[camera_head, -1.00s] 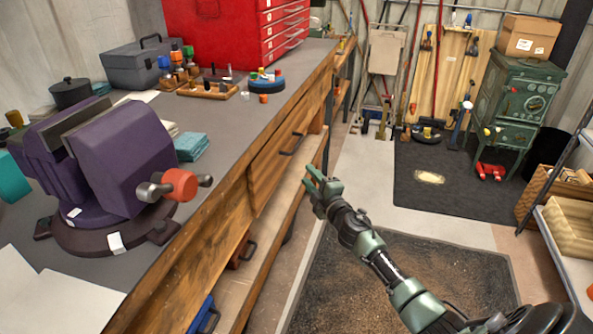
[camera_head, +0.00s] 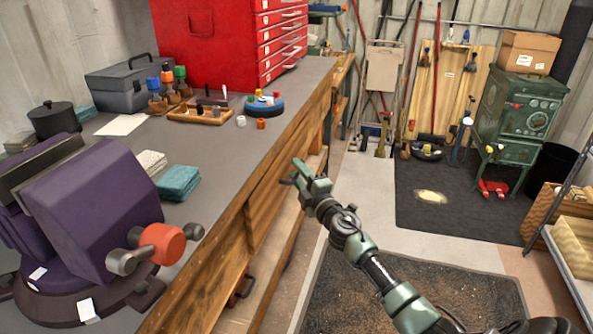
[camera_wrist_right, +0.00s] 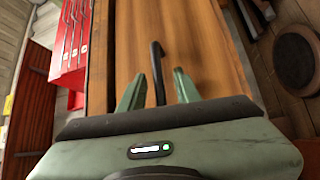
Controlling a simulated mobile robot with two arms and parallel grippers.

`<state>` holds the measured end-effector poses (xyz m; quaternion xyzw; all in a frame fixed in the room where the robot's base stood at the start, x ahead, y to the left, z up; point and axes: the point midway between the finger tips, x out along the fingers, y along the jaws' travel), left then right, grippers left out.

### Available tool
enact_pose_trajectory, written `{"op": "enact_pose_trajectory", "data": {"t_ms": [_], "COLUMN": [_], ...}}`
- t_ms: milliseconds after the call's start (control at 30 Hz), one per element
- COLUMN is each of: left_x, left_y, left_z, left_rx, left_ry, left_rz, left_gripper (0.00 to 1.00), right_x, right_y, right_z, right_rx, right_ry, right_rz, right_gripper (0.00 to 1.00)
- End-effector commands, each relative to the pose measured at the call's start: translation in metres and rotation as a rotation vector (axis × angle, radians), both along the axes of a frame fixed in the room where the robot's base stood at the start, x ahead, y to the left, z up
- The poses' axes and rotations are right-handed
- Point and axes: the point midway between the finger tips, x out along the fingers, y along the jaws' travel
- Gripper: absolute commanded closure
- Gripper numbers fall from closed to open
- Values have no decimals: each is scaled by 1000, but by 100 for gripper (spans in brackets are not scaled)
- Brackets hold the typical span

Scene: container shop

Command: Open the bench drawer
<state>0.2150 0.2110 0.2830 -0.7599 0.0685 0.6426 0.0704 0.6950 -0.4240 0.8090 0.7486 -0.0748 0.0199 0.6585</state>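The bench drawer (camera_head: 265,208) is a wooden front under the grey top of the workbench; it looks shut. My right gripper (camera_head: 300,172) is at the drawer front and hides most of its handle in the head view. In the right wrist view the dark bar handle (camera_wrist_right: 157,72) stands out from the wooden drawer front (camera_wrist_right: 195,40). The two green fingers of my right gripper (camera_wrist_right: 158,90) are apart, one on each side of the handle, with gaps visible between them and it. My left gripper is not in view.
A purple vise (camera_head: 95,215) with an orange-hubbed handle overhangs the near bench edge. A red tool chest (camera_head: 215,45) stands at the far end of the bench top (camera_head: 215,150). Floor to the right is open, with a dark mat (camera_head: 400,285); shelving stands at far right.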

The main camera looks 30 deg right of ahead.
Motion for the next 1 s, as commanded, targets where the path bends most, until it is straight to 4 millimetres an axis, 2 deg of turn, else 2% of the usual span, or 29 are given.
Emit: {"op": "enact_pose_trajectory", "data": {"t_ms": [67,200,1000], "left_x": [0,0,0], "left_y": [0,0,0], "left_z": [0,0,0], "left_rx": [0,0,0], "left_ry": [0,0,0], "left_rz": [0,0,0], "left_gripper": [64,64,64], "right_x": [0,0,0], "right_y": [0,0,-1], "right_z": [0,0,0], "right_rx": [0,0,0], "right_ry": [0,0,0], "right_rz": [0,0,-1], "right_gripper": [67,100,100]}}
